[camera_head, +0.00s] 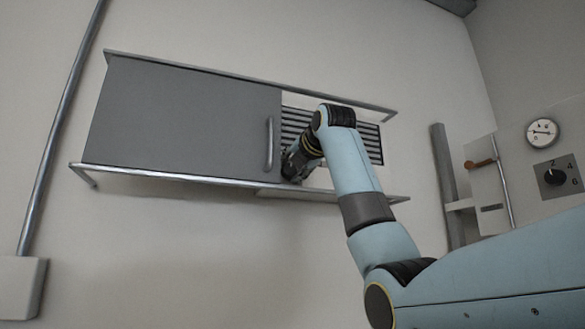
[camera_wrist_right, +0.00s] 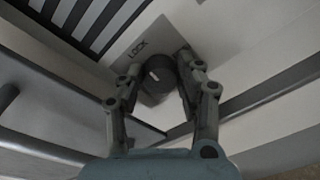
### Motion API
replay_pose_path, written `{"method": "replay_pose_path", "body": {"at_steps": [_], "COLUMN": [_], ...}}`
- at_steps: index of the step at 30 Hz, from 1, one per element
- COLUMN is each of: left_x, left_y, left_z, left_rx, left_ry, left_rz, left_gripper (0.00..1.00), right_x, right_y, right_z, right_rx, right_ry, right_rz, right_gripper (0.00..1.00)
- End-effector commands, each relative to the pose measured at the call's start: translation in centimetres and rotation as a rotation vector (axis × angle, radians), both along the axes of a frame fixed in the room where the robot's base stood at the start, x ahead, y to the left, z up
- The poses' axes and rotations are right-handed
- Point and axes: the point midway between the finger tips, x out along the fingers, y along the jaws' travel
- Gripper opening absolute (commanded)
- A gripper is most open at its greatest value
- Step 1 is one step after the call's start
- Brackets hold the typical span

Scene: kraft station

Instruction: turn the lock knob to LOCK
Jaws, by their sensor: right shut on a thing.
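The lock knob (camera_wrist_right: 158,72) is a dark round knob on a pale plate (camera_wrist_right: 152,38) in the right wrist view. The word LOCK is printed on the plate beside the knob. My right gripper (camera_wrist_right: 158,66) has one finger on each side of the knob and is shut on it. In the head view my right gripper (camera_head: 291,168) is at the cabinet's right part, beside the grey door, and the knob is hidden there behind the gripper and arm. Which way the knob points is hard to tell. My left gripper is not in view.
A grey sliding door (camera_head: 185,120) with a vertical handle (camera_head: 269,145) is just left of the gripper. A slatted vent (camera_head: 368,145) is behind my arm. Metal rails (camera_head: 250,80) run above and below the cabinet. A gauge (camera_head: 542,132) and a numbered dial (camera_head: 554,177) are at right.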

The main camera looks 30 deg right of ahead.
Motion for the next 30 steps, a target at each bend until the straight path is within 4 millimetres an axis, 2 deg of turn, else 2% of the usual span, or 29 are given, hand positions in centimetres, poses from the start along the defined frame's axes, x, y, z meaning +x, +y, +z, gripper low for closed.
{"method": "replay_pose_path", "body": {"at_steps": [1, 4, 5, 7, 17, 20, 30], "left_x": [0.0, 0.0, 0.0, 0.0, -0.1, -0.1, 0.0], "left_y": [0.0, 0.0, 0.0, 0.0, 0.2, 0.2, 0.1], "left_z": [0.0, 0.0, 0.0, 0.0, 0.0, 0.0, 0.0], "left_rx": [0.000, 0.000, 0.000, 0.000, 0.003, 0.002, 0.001], "left_ry": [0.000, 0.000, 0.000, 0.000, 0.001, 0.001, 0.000], "left_rz": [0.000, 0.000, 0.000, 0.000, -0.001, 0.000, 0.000], "left_gripper": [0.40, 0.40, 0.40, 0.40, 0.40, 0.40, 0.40], "right_x": [0.2, 0.2, 0.2, 0.2, -0.4, -1.7, -8.9], "right_y": [0.1, 0.1, 0.1, 0.1, 0.1, 0.4, 2.1], "right_z": [-0.5, -0.6, -0.6, -0.5, -0.1, 0.0, 0.5], "right_rx": [0.003, 0.004, 0.004, 0.004, 0.002, 0.002, 0.001], "right_ry": [0.013, 0.013, 0.013, 0.012, 0.003, 0.003, 0.004], "right_rz": [0.002, 0.002, 0.002, 0.002, 0.001, 0.001, 0.001], "right_gripper": [0.03, 0.03, 0.36, 0.45, 0.45, 0.45, 0.45]}}
